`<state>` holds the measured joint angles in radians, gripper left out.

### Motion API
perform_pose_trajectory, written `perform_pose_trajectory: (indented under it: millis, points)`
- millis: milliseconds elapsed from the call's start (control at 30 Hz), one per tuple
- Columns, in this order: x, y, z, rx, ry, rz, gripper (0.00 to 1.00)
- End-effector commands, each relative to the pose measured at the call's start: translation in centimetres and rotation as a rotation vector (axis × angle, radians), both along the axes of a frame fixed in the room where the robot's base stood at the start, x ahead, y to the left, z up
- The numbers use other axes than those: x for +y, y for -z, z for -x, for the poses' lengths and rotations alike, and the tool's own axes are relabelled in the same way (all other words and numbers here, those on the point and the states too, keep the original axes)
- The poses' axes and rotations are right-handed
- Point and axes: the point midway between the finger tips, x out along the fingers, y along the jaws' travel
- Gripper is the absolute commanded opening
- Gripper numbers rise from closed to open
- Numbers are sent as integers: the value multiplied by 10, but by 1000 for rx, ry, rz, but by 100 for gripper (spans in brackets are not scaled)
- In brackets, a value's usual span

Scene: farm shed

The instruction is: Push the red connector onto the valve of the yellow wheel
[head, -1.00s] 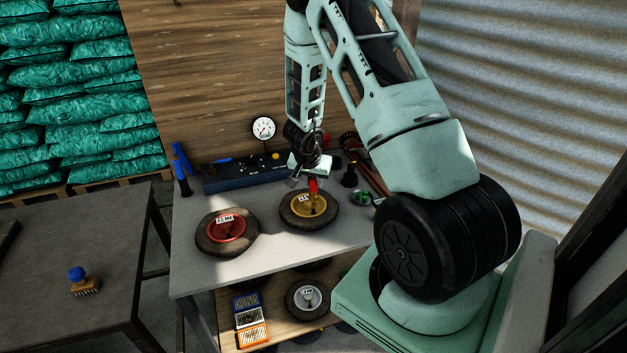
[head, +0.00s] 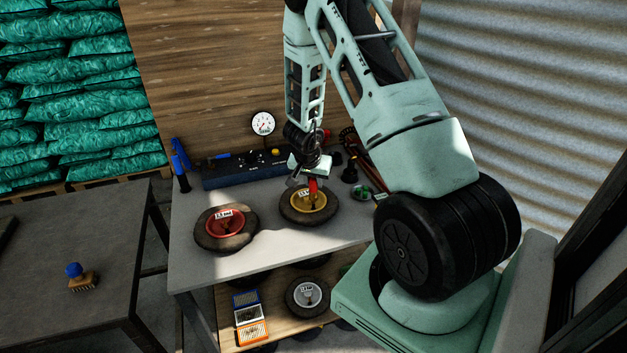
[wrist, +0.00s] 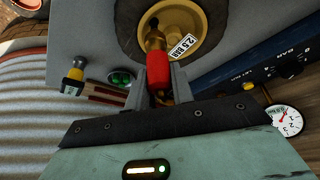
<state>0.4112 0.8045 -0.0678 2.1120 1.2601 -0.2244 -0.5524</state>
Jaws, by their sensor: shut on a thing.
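The yellow wheel (head: 296,213) with its dark tyre lies flat on the grey bench. It also shows at the top of the wrist view (wrist: 203,28), with a "2.5 BAR" label on its hub. My gripper (head: 313,181) is above this wheel, pointing down. In the wrist view my gripper (wrist: 159,84) is shut on the red connector (wrist: 158,68). The connector's brass end points at the hub of the yellow wheel. The valve is hidden behind the connector, so I cannot tell whether the two touch.
A red wheel (head: 213,240) lies to the left on the bench (head: 260,262). A blue compressor box (head: 225,178) with a round gauge (head: 263,123) stands at the back. A small green-filled dish (head: 361,193) and a dark stand are right of the yellow wheel. The bench front is clear.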

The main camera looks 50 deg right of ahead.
Motion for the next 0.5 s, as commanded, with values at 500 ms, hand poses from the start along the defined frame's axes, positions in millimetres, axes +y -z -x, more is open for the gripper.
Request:
perform_pose_trajectory:
  millis: [500]
  points:
    - [0, 5, 0, 0, 0, 0, 0]
